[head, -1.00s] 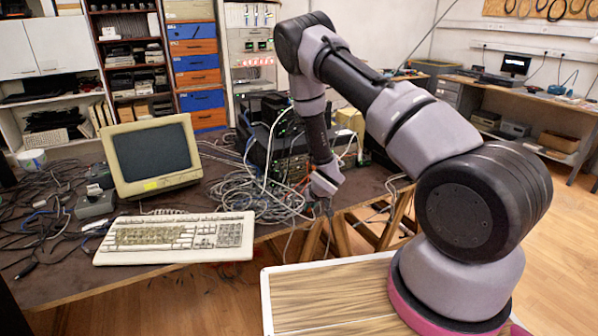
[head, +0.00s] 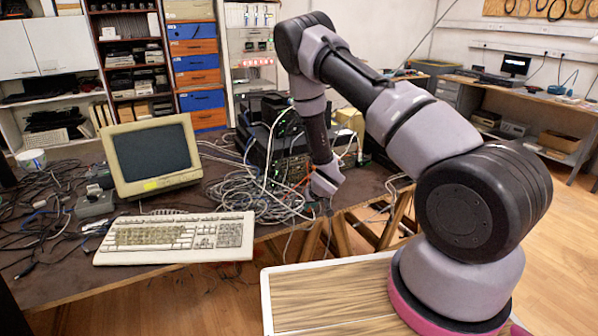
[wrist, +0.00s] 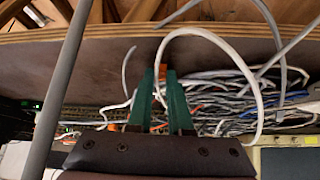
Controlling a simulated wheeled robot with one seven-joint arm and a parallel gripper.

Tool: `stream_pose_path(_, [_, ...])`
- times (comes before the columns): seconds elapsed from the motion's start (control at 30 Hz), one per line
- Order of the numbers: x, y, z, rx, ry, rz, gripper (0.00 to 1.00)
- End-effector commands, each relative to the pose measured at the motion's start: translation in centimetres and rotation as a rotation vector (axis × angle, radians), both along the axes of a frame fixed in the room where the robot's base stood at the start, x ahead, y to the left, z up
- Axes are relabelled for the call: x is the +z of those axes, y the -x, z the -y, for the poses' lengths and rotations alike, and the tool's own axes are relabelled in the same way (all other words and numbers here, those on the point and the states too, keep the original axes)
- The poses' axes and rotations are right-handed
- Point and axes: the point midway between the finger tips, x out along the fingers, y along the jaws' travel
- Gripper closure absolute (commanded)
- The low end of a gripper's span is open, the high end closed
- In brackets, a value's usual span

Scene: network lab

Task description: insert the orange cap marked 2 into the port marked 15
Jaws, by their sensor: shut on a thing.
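My gripper (wrist: 162,72) shows in the wrist view as two green fingers, close together over the table. A bit of orange shows between the fingertips; this appears to be the orange cap (wrist: 162,69), mostly hidden by the fingers. Its marking cannot be read. In the head view my gripper (head: 325,182) is low, in front of the cable pile, and its fingertips are too small to make out. The port marked 15 cannot be picked out in either view. Stacked network gear (head: 288,150) with small green lights stands behind the gripper.
A tangle of grey cables (head: 245,195) lies beside the gripper, and a pale cable (wrist: 248,75) arches close to the fingers. A keyboard (head: 175,238) and a monitor (head: 152,158) stand to the left. The table edge (wrist: 120,35) runs across the top of the wrist view.

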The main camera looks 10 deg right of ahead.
Motion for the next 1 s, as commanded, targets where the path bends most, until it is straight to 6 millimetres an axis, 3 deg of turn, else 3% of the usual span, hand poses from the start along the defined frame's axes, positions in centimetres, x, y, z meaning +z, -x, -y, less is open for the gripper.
stream_pose_path(0.37, [0.2,0.0,0.0,0.0,0.0,0.0,1.0])
stream_pose_path(1.0, [3.4,-0.1,0.0,-0.001,-0.001,0.001,1.0])
